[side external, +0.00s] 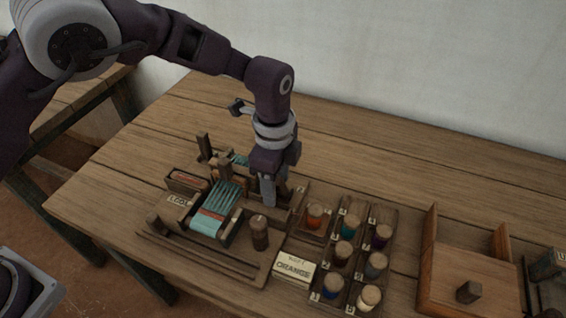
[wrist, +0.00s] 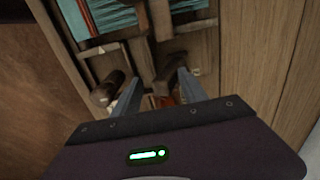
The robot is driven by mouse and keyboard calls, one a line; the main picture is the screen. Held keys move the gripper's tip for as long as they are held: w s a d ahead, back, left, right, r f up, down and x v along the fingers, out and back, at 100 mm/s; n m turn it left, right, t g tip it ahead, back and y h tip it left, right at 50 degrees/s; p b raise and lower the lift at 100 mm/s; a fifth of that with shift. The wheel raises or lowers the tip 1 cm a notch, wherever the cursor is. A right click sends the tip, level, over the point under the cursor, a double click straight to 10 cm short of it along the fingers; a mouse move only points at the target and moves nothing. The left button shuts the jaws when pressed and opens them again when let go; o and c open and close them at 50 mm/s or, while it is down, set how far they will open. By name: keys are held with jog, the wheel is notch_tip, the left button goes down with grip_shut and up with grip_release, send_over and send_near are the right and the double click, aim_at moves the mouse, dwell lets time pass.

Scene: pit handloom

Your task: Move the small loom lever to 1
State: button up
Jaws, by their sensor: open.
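The small wooden loom (side external: 215,208) with teal warp threads sits on the table in the side view. My gripper (side external: 268,200) points down at the loom's right part, its fingers open. In the wrist view, my gripper (wrist: 158,82) has its two fingers apart. A dark wooden piece (wrist: 170,74), which looks like the small lever, stands between them near the right finger. I cannot tell whether a finger touches it. In the side view, my gripper hides the lever, and its number marks are not readable.
A dark wooden post (side external: 260,232) stands at the loom's front right. A sign reading ORANGE (side external: 293,269) lies in front. A rack (side external: 325,250) of several coloured bobbins stands right of the loom. A wooden box (side external: 465,275) stands further right. The table behind is clear.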

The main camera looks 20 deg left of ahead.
jog(key=shift+s+f, duration=0.25)
jog(key=shift+s, duration=0.3)
jog(key=shift+w, duration=0.4)
jog(key=shift+o, duration=0.8)
jog(key=shift+w+r, duration=0.15)
jog(key=shift+r, duration=1.55)
jog(key=shift+w+r, duration=0.1)
jog(key=shift+r, duration=1.6)
